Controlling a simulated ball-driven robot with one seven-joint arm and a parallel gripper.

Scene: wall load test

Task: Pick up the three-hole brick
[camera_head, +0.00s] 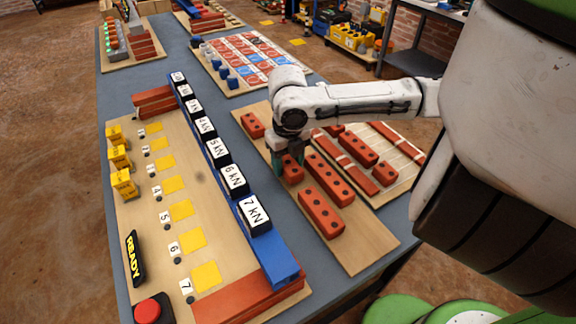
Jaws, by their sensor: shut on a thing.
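My gripper (289,160) points down over the wooden board (352,250) at the middle right, shut on a red brick (293,173). The fingers and wrist hide much of this brick, so I cannot count its holes. I cannot tell whether it is still touching the board. A longer red brick with several holes (330,177) lies just to its right. Another long one (321,212) lies nearer. A short red brick (252,124) lies at the board's far left end.
Left of the board stands the test rig with black kN blocks (232,180) on a blue beam (268,254) and yellow pads (181,211). A red button (148,310) is at the front. Another board at right holds red bricks (358,148). Grey table (318,270) shows between boards.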

